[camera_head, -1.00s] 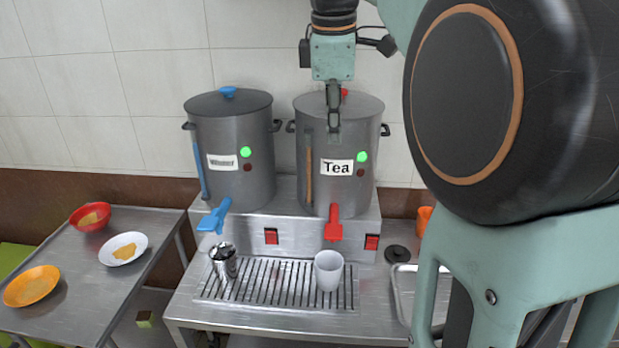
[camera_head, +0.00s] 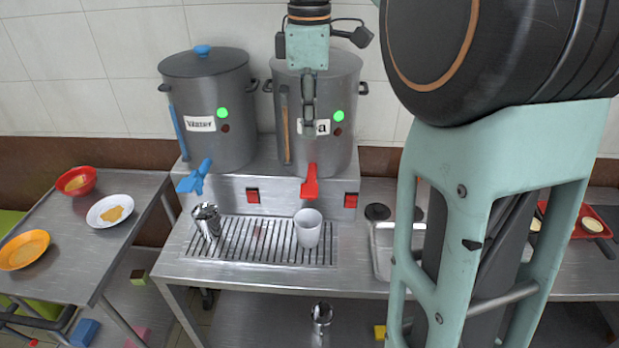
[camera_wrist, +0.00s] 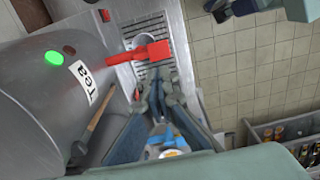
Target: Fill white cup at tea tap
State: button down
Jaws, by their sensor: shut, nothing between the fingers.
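The white cup (camera_head: 308,228) stands upright on the slotted drip tray (camera_head: 265,241), below the red tea tap (camera_head: 311,182). The tea stockpot (camera_head: 340,75) stands behind it with a green light lit; its label is partly covered by my gripper (camera_head: 308,122). My gripper is shut and empty, in front of the pot and above the red tap. In the wrist view, the red tap (camera_wrist: 140,54) lies just beyond my fingertips (camera_wrist: 156,80), apart from them. The cup (camera_wrist: 140,42) shows only partly there, behind the tap handle.
A second stockpot (camera_head: 208,105) with a blue tap (camera_head: 195,177) stands left. A metal cup (camera_head: 207,221) is on the tray's left end. A side table holds a red bowl (camera_head: 76,181), a white plate (camera_head: 109,211) and an orange plate (camera_head: 24,250). My arm covers the right side.

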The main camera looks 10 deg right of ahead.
aim_at(310, 191)
notch_tip(310, 191, down, 13)
jog(key=shift+r, duration=0.2)
jog(key=shift+b, duration=0.3)
jog(key=shift+s+f+t+b, duration=0.15)
jog(key=shift+t+b, duration=0.15)
jog(key=shift+b, duration=0.25)
